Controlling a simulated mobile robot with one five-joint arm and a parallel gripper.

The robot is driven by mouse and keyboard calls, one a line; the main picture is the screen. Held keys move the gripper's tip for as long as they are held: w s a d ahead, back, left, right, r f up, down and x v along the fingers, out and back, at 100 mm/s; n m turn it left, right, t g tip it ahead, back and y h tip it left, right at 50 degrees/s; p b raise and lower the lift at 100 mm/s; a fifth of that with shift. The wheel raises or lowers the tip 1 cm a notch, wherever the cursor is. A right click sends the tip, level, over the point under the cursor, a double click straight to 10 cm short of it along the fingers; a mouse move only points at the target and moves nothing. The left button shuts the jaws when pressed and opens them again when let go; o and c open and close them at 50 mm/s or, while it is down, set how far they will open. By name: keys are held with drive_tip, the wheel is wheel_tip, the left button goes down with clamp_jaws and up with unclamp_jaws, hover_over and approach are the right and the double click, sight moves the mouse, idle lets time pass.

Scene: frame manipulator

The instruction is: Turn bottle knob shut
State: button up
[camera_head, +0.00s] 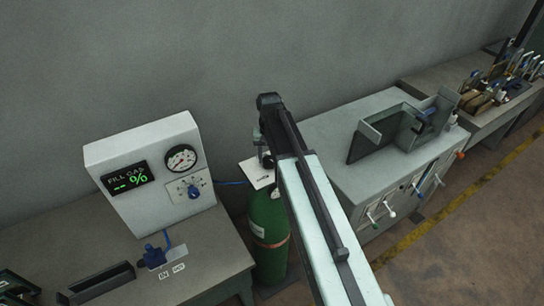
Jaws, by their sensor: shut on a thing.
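The green gas bottle (268,238) stands upright on the floor between the left table and the grey cabinet. It has a pale label and a brown strap, and its right side is partly behind my arm. My gripper (265,162) points down over the bottle's top, at the end of my white and black arm. It is shut on the bottle knob, which is mostly hidden by my gripper and arm. The knob's turn position cannot be told from here. A white tag (258,174) with dark print shows at the bottle's neck.
The white fill-gas box (150,165), with a gauge, a blue knob and a green "- %" display, stands on the left table (215,250). A blue hose (230,183) runs from it toward the bottle. The grey cabinet (335,120) with coloured handles stands close on the right.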

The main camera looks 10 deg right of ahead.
sight(270, 159)
drive_tip(key=n, duration=0.5)
drive_tip(key=shift+n, duration=0.3)
idle(0.4)
drive_tip(key=o, duration=1.4)
drive_tip(key=shift+c, duration=0.2)
wheel_tip(270, 159, up, 8)
drive_tip(key=p, duration=0.8)
drive_tip(key=shift+f, duration=0.1)
